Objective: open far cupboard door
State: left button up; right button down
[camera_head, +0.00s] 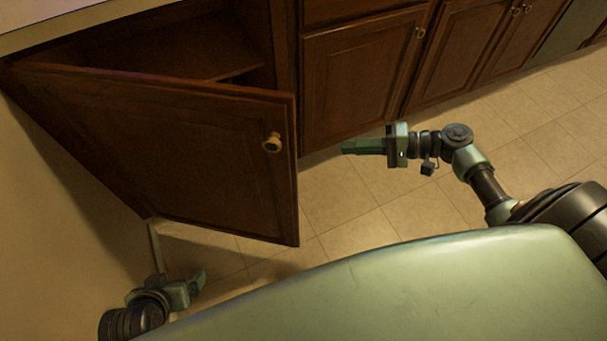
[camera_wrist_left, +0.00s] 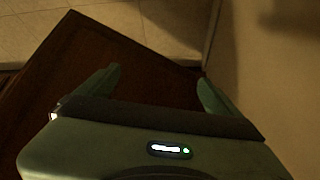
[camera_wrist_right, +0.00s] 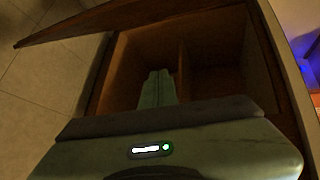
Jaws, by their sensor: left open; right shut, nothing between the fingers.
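The brown wooden cupboard door (camera_head: 190,150) at the left stands swung well out from its cabinet, with a round knob (camera_head: 272,143) near its free edge. Behind it the dark cupboard interior (camera_head: 215,45) is exposed; it also shows in the right wrist view (camera_wrist_right: 215,65), beyond my fingers. My right gripper (camera_head: 348,147) is shut and empty, to the right of the door's free edge and apart from it in the head view. My left gripper (camera_head: 198,282) is open and empty, low at the left on the door's outer side. The left wrist view shows a dark wooden panel (camera_wrist_left: 75,65) beyond its fingers.
More closed cupboard doors (camera_head: 360,80) with knobs run along to the right. A pale wall (camera_head: 50,200) stands close at the left, near the door and left gripper. The countertop edge (camera_head: 70,25) is above the cupboard. The tiled floor (camera_head: 390,205) has free room at centre and right.

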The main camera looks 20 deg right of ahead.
notch_tip(320, 180, up, 9)
jog(key=s+a+n+g+y+b, duration=0.1)
jog(key=s+a+n+y+b, duration=0.1)
jog(key=n+y+b, duration=0.15)
pick_arm(q)
jog(key=w+d+r+t, duration=0.1)
jog(key=w+r+t, duration=0.2)
jog(key=r, duration=0.2)
jog(key=shift+r+h, duration=0.25)
jog(key=shift+h, duration=0.15)
pick_arm(e)
jog(key=a, duration=1.1)
jog(key=shift+w+a+f+y, duration=0.15)
jog(key=shift+w+a+y, duration=0.05)
jog(key=shift+a+y, duration=0.15)
pick_arm(q)
jog(key=shift+d, duration=0.1)
pick_arm(e)
jog(key=shift+m, duration=0.25)
